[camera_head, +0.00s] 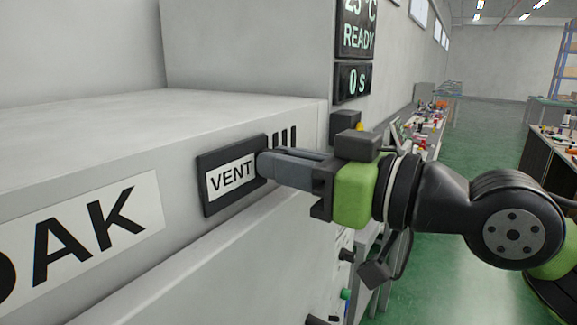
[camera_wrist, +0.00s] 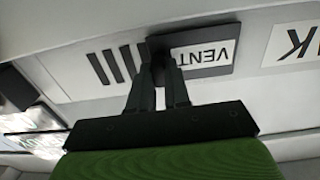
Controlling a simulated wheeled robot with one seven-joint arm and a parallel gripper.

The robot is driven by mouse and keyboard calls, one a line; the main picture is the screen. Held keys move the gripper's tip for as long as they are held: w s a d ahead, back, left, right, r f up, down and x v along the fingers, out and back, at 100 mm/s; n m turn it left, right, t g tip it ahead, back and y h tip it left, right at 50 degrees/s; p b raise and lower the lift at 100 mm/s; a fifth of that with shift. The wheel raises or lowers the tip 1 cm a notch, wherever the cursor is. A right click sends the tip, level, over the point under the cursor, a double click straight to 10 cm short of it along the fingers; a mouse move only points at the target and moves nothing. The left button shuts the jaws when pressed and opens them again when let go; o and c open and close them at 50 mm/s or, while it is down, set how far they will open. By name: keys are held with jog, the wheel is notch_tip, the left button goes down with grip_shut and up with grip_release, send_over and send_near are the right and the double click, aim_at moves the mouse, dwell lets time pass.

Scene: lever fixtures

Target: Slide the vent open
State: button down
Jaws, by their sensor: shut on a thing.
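The vent slide is a dark plate with a white "VENT" label (camera_head: 231,181) on the front of a light grey machine. In the wrist view the vent plate (camera_wrist: 205,54) appears upside down. My gripper (camera_head: 264,165) is at the right end of the plate, its fingers closed there on a small dark part that they mostly hide. In the wrist view my gripper (camera_wrist: 160,75) meets the plate's end beside the label. Dark vent slots (camera_head: 286,138) show just right of the plate, and several slots (camera_wrist: 115,64) show in the wrist view.
A sign ending in "AK" (camera_head: 90,232) is on the machine front to the left. A display reading "READY" and "0 s" (camera_head: 353,82) stands above right. Knobs (camera_head: 345,294) are below my gripper. A cluttered bench (camera_head: 425,132) stands behind; green floor lies at right.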

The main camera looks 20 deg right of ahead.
jog(key=shift+a, duration=0.1)
jog(key=c, duration=1.1)
grip_release()
jog(key=shift+s+a, duration=0.15)
jog(key=shift+s, duration=0.05)
jog(key=shift+w, duration=0.1)
jog(key=p+v, duration=0.2)
jog(key=v, duration=1.4)
jog(key=shift+w+p, duration=0.15)
jog(key=shift+p, duration=0.15)
